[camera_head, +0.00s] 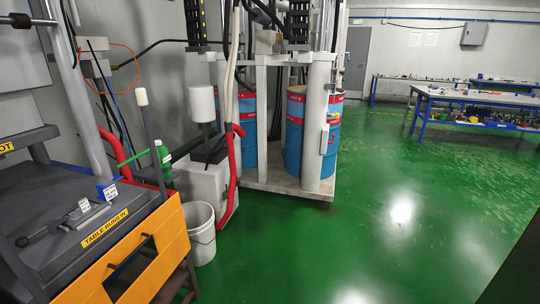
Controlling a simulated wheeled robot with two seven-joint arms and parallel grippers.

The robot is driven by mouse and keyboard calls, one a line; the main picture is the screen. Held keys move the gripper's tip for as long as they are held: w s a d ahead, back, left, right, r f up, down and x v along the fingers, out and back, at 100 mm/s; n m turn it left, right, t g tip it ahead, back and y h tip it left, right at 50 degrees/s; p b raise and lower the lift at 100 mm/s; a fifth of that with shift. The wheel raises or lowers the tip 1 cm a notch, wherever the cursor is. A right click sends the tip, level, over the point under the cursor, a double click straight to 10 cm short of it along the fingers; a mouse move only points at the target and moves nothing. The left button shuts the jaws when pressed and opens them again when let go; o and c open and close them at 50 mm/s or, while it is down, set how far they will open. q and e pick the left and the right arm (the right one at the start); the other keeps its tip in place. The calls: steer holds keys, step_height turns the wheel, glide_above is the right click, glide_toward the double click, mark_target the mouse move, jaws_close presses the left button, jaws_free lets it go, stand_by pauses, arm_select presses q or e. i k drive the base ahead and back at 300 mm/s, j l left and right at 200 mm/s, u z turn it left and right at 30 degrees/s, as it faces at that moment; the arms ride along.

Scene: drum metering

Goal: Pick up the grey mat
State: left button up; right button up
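I cannot make out a separate grey mat for certain. A dark grey top (50,190) covers the yellow-fronted table at the left, and I cannot tell whether it is a mat or the table's own surface. A grey clamp-like tool and small labelled pieces lie on it. Neither of my grippers shows in the head view.
A white bucket (201,232) stands on the floor beside the table. Blue and red drums (295,130) stand inside a white frame (313,125). Blue-legged workbenches (427,105) stand at the back right. The green floor (380,215) is clear in the middle and right.

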mark_target(86, 206)
steer(key=u, duration=1.4)
steer(key=z, duration=0.25)
